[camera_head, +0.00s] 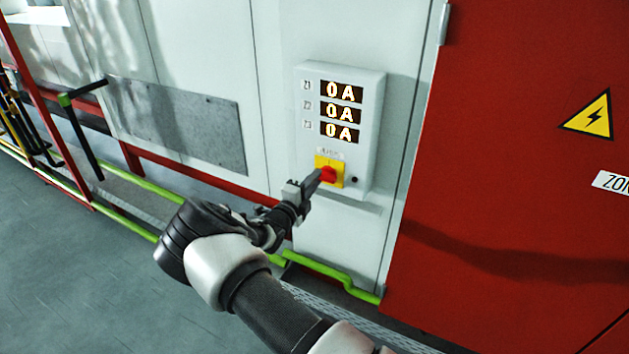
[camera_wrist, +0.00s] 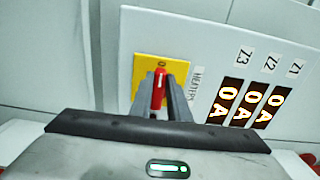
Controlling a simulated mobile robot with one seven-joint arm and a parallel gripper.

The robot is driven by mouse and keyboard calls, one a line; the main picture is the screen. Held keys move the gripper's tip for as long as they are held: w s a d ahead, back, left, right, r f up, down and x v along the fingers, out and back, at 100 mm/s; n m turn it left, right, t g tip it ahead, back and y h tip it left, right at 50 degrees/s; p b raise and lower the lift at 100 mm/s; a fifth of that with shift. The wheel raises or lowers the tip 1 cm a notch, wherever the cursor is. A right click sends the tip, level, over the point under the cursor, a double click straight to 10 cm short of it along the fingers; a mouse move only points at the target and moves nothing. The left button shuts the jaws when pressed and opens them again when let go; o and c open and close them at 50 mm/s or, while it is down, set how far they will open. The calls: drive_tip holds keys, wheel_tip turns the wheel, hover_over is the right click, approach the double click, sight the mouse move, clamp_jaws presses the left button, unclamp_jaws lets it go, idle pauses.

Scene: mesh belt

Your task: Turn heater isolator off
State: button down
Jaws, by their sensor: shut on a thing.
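The heater isolator is a red handle (camera_head: 328,174) on a yellow plate (camera_head: 336,164), low on a white panel box. My gripper (camera_head: 314,180) reaches it from the lower left and is shut on the red handle. In the wrist view the red handle (camera_wrist: 158,88) stands between the two grey fingers, in line with the "0" mark at the top of the yellow plate (camera_wrist: 178,66). The fingers hide part of the handle and plate. Three displays (camera_head: 341,113) above it, labelled Z1, Z2 and Z3, each read "0A".
A red cabinet door (camera_head: 500,200) with a yellow warning triangle (camera_head: 591,115) is to the right. Green rails (camera_head: 330,270) run low along the wall below the box. A grey plate (camera_head: 190,125) is on the wall at left. The grey floor (camera_head: 70,270) at lower left is clear.

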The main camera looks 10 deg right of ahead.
drive_tip(key=shift+f, duration=0.1)
drive_tip(key=c, duration=1.7)
unclamp_jaws()
drive_tip(key=v, duration=1.7)
drive_tip(key=shift+s+a, duration=0.15)
drive_tip(key=shift+s, duration=0.05)
